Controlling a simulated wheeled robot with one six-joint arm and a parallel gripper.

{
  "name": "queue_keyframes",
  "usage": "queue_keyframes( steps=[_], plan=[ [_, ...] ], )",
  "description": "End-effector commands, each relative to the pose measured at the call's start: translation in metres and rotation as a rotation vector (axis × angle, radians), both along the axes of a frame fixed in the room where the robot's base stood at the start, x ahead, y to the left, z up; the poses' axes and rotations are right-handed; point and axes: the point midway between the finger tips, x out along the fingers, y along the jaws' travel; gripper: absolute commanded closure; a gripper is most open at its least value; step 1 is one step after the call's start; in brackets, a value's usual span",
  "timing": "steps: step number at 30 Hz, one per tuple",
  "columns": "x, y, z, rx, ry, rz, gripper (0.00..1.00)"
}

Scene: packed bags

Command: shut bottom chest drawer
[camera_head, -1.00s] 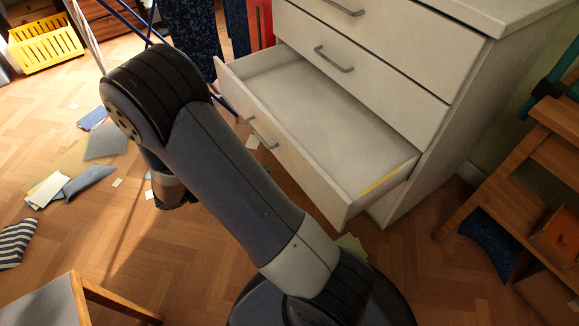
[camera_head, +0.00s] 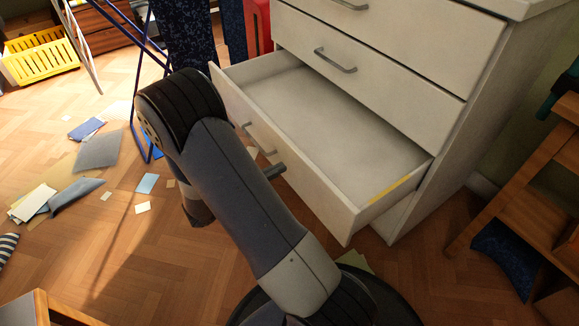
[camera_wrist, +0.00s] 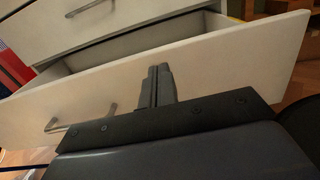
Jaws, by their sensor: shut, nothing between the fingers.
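The white chest (camera_head: 452,150) stands at the upper right of the head view. Its lowest visible drawer (camera_head: 322,204) is pulled well out, and its interior shows empty apart from a yellow strip on the right side edge. The drawer's grey handle (camera_head: 258,141) is on its front, partly behind my arm. My gripper (camera_head: 277,171) is largely hidden by my arm in the head view, with its tip by the drawer front. In the wrist view my gripper (camera_wrist: 158,72) is shut and empty, pointing at the drawer front (camera_wrist: 215,72), right of the handle. I cannot tell whether it touches.
The drawers above are shut. A wooden piece of furniture (camera_head: 520,220) stands right of the chest. A blue metal frame (camera_head: 146,75) and a red object (camera_head: 257,27) are left of it. Papers (camera_head: 97,150) lie on the floor at left. A yellow crate (camera_head: 40,56) is at the back left.

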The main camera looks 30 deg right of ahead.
Motion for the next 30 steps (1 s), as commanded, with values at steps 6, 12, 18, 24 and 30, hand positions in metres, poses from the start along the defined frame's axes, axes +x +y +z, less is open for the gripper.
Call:
queue_keyframes(
  steps=[6,12,18,24,30],
  plan=[
    [0.000,-0.032,-0.002,0.001,0.000,-0.004,1.00],
    [0.001,-0.044,0.000,0.000,0.000,-0.001,1.00],
    [0.002,-0.045,0.000,0.000,0.000,0.001,1.00],
    [0.001,-0.045,0.000,0.000,0.001,0.000,1.00],
    [0.001,-0.051,0.001,0.001,0.002,-0.002,1.00]
  ],
)
